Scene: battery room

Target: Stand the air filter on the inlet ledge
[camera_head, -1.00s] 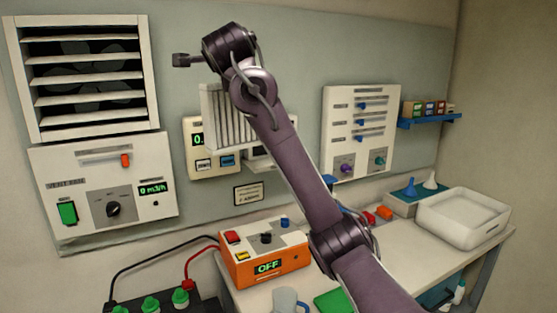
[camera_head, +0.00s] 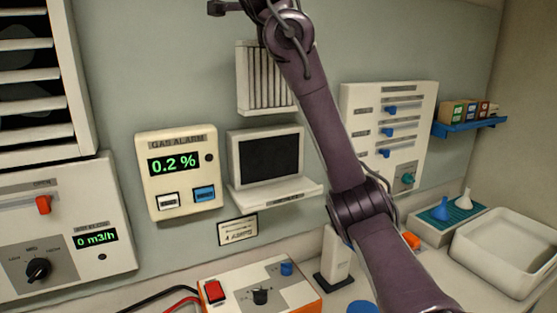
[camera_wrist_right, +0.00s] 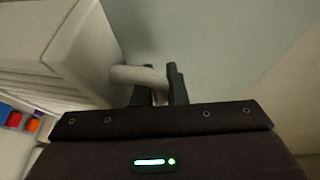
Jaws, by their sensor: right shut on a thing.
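The air filter (camera_head: 262,92), a white frame with upright pleats, hangs upright in the head view, above the inlet in the picture. My right arm covers its right edge. In the right wrist view the filter (camera_wrist_right: 55,55) is at the left, with its pale curved handle (camera_wrist_right: 130,74) between the dark fingers of my right gripper (camera_wrist_right: 157,85), which is shut on it. In the head view this gripper is hidden. The inlet ledge (camera_head: 280,194) is a white shelf below a dark rectangular opening (camera_head: 270,158); the filter is apart from it. My left gripper is not in view.
The gas alarm (camera_head: 178,175) is left of the inlet, and a switch panel (camera_head: 400,105) is right of it. A small sign (camera_head: 238,231) is below. The bench holds an orange-sided control box (camera_head: 262,290), a white holder (camera_head: 335,258) and a white basin (camera_head: 510,250).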

